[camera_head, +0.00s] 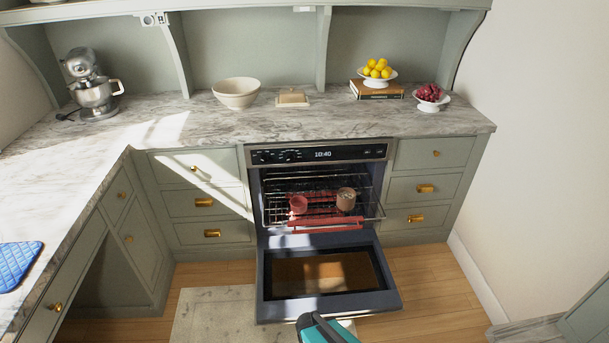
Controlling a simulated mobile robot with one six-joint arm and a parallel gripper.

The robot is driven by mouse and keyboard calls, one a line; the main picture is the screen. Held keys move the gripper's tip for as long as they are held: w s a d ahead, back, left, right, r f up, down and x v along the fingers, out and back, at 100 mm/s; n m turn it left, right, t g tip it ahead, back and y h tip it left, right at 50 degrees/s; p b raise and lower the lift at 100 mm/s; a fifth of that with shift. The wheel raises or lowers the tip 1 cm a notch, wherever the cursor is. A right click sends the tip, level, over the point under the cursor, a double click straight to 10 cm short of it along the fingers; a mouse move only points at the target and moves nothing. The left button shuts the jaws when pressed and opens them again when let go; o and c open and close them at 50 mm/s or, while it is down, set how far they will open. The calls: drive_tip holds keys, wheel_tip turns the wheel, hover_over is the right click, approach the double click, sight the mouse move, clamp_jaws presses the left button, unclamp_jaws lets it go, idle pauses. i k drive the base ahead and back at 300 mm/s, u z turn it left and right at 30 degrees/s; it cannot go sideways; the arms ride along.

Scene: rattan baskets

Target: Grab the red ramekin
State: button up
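The red ramekin (298,204) is small and sits on the pulled-out rack inside the open oven (262,190), left of centre. A brownish cup-like vessel (346,200) stands to its right, with a gap between them. A teal and black part of my arm shows at the bottom edge, in front of the oven door and well apart from the ramekin. I cannot make out gripper fingers on it.
The oven door (325,304) is folded down over the floor in front. A red bar (327,224) runs along the rack's front edge. The counter (330,120) above holds a bowl (236,92), butter dish (292,97) and fruit. Wooden floor (435,285) is clear to the right.

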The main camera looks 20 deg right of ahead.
sight(298, 204)
drive_tip(key=z, duration=0.1)
drive_tip(key=i, duration=1.25)
drive_tip(key=z, duration=0.3)
